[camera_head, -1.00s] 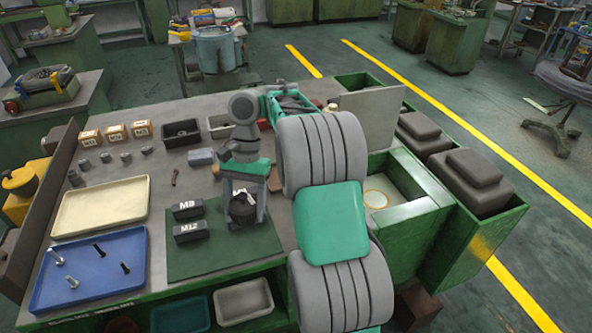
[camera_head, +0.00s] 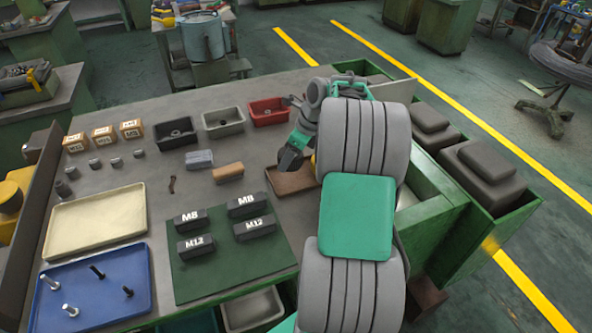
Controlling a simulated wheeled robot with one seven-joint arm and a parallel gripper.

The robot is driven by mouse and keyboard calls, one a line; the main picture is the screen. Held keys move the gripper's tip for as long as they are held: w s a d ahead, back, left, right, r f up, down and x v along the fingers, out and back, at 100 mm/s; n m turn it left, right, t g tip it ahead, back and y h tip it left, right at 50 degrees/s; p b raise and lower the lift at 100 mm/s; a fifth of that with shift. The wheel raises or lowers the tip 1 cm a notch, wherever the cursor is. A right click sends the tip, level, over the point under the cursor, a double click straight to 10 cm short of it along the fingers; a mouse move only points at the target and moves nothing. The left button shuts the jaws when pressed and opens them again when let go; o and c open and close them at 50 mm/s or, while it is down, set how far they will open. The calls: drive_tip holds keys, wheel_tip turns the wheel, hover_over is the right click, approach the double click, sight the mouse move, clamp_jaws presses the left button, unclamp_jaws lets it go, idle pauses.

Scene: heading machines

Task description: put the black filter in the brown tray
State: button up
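The brown tray (camera_head: 283,188) lies flat on the bench at centre right, partly hidden behind my arm. My gripper (camera_head: 288,163) points down at the tray's far left edge, close above it. Its fingertips are small and dark here, so I cannot tell whether they are open or shut, or whether they hold anything. I cannot clearly make out a black filter. Dark round pieces sit in the black tray (camera_head: 163,141) and the grey tray (camera_head: 209,130), but I cannot tell what they are.
Black M8 and M12 blocks stand on the green mat (camera_head: 205,280). A grey block (camera_head: 200,158) and a tan block (camera_head: 228,172) lie left of the brown tray. A red tray (camera_head: 268,118) is behind. The cream tray (camera_head: 95,222) and blue tray with bolts (camera_head: 65,290) are left.

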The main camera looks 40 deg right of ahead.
sight(286, 177)
wheel_tip(286, 177, down, 6)
drive_tip(key=shift+f+p, duration=0.1)
drive_tip(key=shift+p, duration=0.2)
drive_tip(key=o, duration=1.5)
drive_tip(key=shift+f, duration=0.1)
drive_tip(key=shift+c, duration=0.2)
